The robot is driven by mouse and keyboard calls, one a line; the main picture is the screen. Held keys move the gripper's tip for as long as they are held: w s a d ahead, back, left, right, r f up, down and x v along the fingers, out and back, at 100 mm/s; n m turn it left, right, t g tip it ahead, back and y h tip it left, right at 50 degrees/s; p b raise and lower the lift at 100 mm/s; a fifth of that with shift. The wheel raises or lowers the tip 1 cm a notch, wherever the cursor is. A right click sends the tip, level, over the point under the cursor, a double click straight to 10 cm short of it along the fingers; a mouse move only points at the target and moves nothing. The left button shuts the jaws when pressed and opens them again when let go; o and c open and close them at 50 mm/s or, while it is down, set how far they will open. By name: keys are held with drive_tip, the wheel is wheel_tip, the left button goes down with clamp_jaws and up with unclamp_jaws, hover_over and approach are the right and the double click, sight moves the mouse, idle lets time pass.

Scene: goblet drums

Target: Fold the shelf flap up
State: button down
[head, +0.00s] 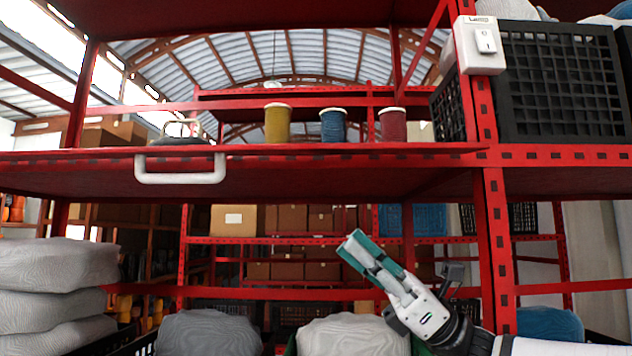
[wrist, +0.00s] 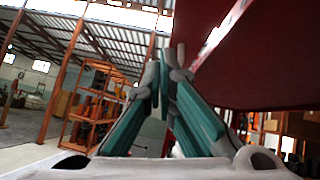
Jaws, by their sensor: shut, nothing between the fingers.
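The shelf flap (head: 330,153) is a wide red panel at mid height in the head view. It looks about level, with its front edge towards me and its underside showing. A white bar handle (head: 180,178) hangs at its front edge, left of centre. My gripper (head: 357,243) is below the flap, right of the handle and apart from it. Its teal fingers are shut and empty, pointing up and left. In the wrist view, the closed fingertips (wrist: 167,65) point up beside a large red panel (wrist: 262,55), which looks like the flap's underside.
Yellow (head: 277,123), blue (head: 333,125) and red (head: 392,124) drums stand above the flap's edge, near a grey lidded object (head: 182,139). A red post (head: 494,240) with a white switch box (head: 480,45) stands right. Grey sacks (head: 50,290) lie below.

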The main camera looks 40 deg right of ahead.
drive_tip(key=w+a+r+p, duration=0.2)
drive_tip(key=r, duration=0.3)
drive_tip(key=w+a+r+m+t+p, duration=0.1)
drive_tip(key=w+a+r, duration=0.1)
drive_tip(key=r, duration=0.4)
drive_tip(key=shift+a+p, duration=0.35)
drive_tip(key=shift+a, duration=0.1)
drive_tip(key=shift+m+h, duration=0.3)
drive_tip(key=shift+s+a+r+m+t+h, duration=0.1)
drive_tip(key=shift+r+m+t+h, duration=0.2)
drive_tip(key=shift+m+t, duration=0.4)
